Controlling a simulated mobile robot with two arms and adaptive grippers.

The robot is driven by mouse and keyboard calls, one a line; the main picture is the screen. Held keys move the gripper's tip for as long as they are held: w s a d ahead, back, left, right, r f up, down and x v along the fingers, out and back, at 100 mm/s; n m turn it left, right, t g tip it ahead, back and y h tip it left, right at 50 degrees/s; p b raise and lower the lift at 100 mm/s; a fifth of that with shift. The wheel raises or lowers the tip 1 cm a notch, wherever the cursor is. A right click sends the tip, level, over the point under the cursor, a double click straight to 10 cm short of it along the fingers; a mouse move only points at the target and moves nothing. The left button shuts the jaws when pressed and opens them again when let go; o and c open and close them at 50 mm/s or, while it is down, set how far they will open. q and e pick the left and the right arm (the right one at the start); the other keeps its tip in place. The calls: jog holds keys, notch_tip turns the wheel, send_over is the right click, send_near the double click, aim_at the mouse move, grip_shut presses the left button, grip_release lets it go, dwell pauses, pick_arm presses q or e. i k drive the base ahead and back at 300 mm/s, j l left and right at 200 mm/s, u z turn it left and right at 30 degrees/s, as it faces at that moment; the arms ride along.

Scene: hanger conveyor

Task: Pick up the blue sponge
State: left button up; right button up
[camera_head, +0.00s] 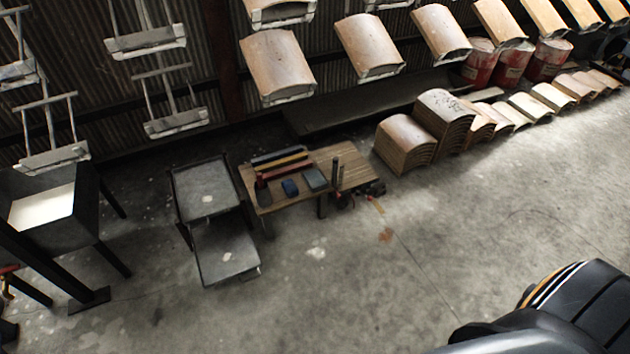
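A small blue block (290,187), which looks like the blue sponge, lies on top of a low wooden table (345,158) left of the middle of the view. A flat blue-grey item (315,179) lies just to its right. A dark item (263,195) stands to its left. Long dark, yellow and red bars (283,163) lie behind it. Neither of my grippers shows in this view, and nothing is seen touching the blue block.
A dark two-level metal cart (226,250) stands left of the table. Stacks of curved wooden pieces (403,143) and red buckets (512,65) are to the right. Hangers (147,42) hang at the back. The concrete floor (330,290) in front is mostly clear.

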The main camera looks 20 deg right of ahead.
aim_at(290, 190)
jog(key=i+l+u, duration=0.15)
jog(key=i+l, duration=0.2)
jog(key=i+l+u, duration=0.1)
jog(key=i+l, duration=0.25)
jog(key=l, duration=0.2)
